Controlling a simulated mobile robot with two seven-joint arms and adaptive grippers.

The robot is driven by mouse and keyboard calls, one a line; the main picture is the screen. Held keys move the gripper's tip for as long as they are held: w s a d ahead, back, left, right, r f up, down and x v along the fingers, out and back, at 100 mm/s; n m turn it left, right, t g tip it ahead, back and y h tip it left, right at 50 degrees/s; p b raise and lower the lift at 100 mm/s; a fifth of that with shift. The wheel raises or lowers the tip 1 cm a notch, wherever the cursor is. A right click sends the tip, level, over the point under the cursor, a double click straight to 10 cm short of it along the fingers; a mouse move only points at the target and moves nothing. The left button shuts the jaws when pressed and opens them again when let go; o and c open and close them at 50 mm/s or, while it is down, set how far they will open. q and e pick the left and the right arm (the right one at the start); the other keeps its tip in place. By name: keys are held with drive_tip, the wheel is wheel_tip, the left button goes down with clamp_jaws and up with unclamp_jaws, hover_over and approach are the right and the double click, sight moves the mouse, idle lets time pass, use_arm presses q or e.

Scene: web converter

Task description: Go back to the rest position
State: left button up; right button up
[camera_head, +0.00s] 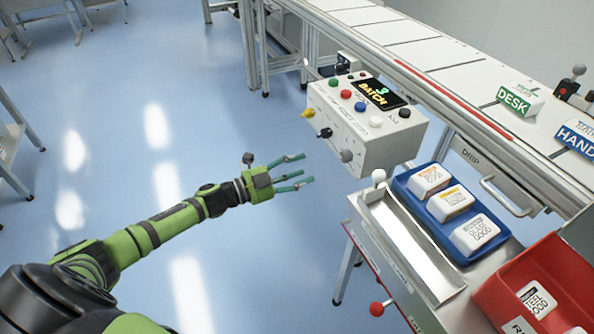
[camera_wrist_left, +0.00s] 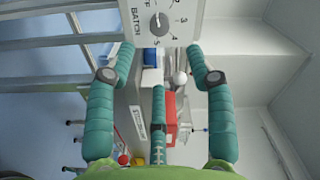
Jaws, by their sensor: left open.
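My left gripper (camera_head: 296,172) is open and empty, with its teal fingers apart, in the head view. It hangs in free air above the blue floor, left of the white control box (camera_head: 365,122) with coloured buttons and a "BATCH" display. In the left wrist view the open fingers of my left gripper (camera_wrist_left: 159,90) frame the view, and the box's dial face (camera_wrist_left: 160,18) shows at the top. My right gripper is not in view.
A blue tray (camera_head: 408,180) with several white packs and a red bin (camera_head: 530,262) stand at the right. A metal chute (camera_head: 410,245) and a red knob (camera_head: 376,309) are in front. A conveyor (camera_head: 440,60) runs behind. The floor (camera_head: 120,120) at left is clear.

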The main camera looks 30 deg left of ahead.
use_arm(q)
drive_tip(key=shift+s+a, duration=0.1)
idle(0.4)
